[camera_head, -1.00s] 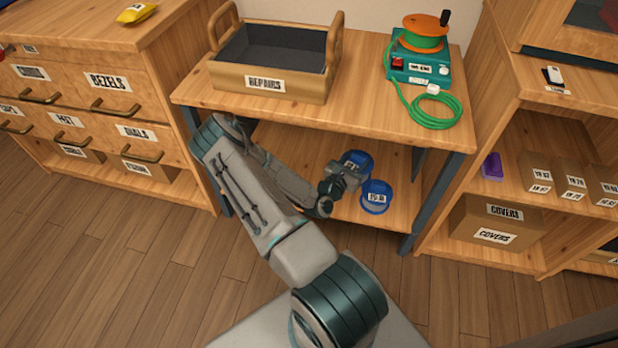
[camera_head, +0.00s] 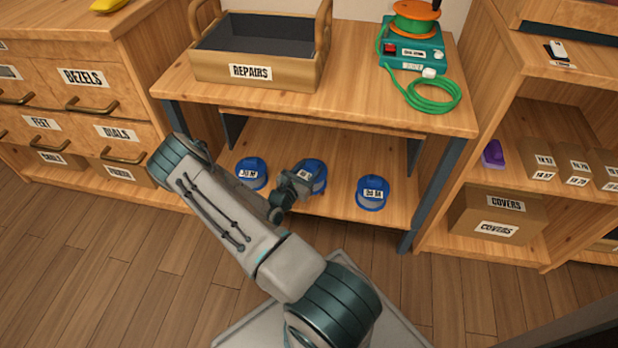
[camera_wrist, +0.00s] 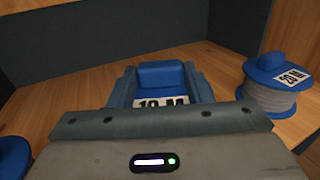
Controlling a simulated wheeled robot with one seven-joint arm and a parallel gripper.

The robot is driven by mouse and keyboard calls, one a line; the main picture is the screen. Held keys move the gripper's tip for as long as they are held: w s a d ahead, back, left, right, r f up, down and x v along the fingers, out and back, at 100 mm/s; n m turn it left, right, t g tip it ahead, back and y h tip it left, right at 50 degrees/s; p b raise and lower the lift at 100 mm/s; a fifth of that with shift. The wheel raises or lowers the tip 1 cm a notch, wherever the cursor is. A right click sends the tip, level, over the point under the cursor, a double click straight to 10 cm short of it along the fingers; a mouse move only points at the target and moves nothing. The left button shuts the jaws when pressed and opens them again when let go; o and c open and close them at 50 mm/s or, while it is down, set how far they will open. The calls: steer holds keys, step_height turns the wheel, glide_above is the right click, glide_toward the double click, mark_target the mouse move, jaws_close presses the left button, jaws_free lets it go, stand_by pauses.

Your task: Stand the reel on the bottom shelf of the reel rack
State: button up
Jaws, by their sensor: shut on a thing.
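A blue reel labelled 10 M (camera_wrist: 162,84) is between the jaws of my gripper (camera_head: 294,186), which is shut on it. The reel also shows in the head view (camera_head: 316,172), partly covered by the gripper. It is upright over the bottom shelf (camera_head: 335,200) of the wooden rack, between two other blue reels. I cannot tell whether its base touches the shelf. The right reel (camera_head: 373,194), labelled 20 M, also shows in the wrist view (camera_wrist: 272,88), apart from the held one. The left reel (camera_head: 251,174) stands nearer the rack's left side.
The rack's top board (camera_head: 370,101) is above my gripper and carries a repairs tray (camera_head: 245,86) and a teal device (camera_head: 413,52) with a green cable. A dark right post (camera_head: 436,190) borders the shelf. Bare shelf shows between the held and right reels.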

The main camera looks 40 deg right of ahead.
mark_target(309, 175)
steer(key=shift+f+b, duration=0.65)
steer(key=shift+f, duration=0.85)
steer(key=shift+f, duration=0.15)
steer(key=o, duration=1.3)
steer(key=shift+o, duration=0.2)
steer(key=shift+a+r, duration=0.2)
steer(key=shift+a, duration=0.05)
steer(key=p+v, duration=0.3)
steer(key=v, duration=0.8)
steer(key=shift+a+p, duration=0.25)
steer(key=shift+p, duration=0.15)
steer(key=shift+s, duration=0.15)
